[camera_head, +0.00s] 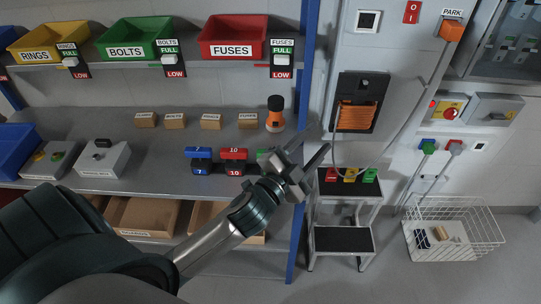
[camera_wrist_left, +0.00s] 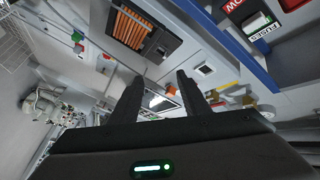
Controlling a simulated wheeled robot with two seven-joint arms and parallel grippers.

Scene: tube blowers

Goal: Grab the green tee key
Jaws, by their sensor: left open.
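The green tee key (camera_head: 263,154) is mostly hidden behind my left gripper in the head view; only a bit of green shows at the right end of the row of tee keys on the lower shelf. A blue tee key (camera_head: 201,154) marked 7 and a red tee key (camera_head: 233,154) marked 10 stand to its left. My left gripper (camera_head: 311,147) is open and empty, in front of the shelf near its blue upright. In the left wrist view its two fingers (camera_wrist_left: 160,86) stand apart with nothing between them. My right gripper is not in view.
A blue shelf upright (camera_head: 304,70) stands close to my left gripper. An orange and black bottle (camera_head: 275,113) stands behind the tee keys. A step stool (camera_head: 343,240) holding red, yellow and green pieces and a white wire basket (camera_head: 455,228) are to the right.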

